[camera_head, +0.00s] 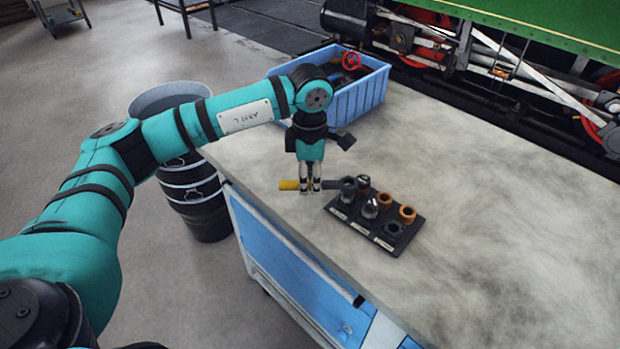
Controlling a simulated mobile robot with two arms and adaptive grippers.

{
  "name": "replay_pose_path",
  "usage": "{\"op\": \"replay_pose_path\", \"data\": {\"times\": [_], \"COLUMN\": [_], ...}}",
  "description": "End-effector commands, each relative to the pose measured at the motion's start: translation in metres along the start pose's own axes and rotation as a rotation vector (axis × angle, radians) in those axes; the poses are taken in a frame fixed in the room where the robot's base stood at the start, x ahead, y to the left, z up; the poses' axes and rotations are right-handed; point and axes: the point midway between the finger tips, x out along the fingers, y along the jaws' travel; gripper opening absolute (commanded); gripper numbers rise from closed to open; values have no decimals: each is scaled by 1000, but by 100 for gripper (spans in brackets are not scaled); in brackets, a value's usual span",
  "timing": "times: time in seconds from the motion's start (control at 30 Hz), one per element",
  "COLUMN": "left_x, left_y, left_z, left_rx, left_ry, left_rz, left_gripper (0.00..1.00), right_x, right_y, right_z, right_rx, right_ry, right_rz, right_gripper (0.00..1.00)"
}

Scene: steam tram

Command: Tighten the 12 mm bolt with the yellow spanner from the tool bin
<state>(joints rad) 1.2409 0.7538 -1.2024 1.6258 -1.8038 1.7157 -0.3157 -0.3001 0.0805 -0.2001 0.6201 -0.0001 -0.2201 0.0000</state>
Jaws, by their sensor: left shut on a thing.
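My left gripper (311,188) is shut on the spanner, just above the worktop. Its yellow handle end (288,185) sticks out to the left of the fingers. Its grey shaft (331,185) points right, to the rear left fitting (348,186) on a black bolt stand (398,246). I cannot tell whether the spanner's head is around that fitting or only beside it. The stand holds several dark grey and copper-coloured bolts or nuts. Its small white labels are too small to read, so I cannot tell which is 12 mm. My right gripper is not in view.
The blue tool bin (352,106) stands behind my left gripper, with a red wheel (351,60) and dark items inside. The worktop (500,240) is clear to the right. A dark barrel (200,200) stands left of the bench. The green tram (560,25) is behind.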

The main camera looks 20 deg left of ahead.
Motion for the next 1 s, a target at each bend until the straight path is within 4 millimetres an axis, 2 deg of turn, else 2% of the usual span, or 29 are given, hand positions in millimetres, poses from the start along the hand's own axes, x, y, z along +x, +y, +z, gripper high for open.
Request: {"op": "replay_pose_path", "data": {"times": [0.53, 1.0], "left_x": [-11, -34], "left_y": [0, 0], "left_z": [0, 0], "left_rx": [0, 0], "left_ry": [-2, -1], "left_rz": [2, 2], "left_gripper": [0, 0], "right_x": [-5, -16], "right_y": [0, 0], "right_z": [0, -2], "right_rx": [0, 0], "right_ry": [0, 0], "right_rz": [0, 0], "right_gripper": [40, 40]}}
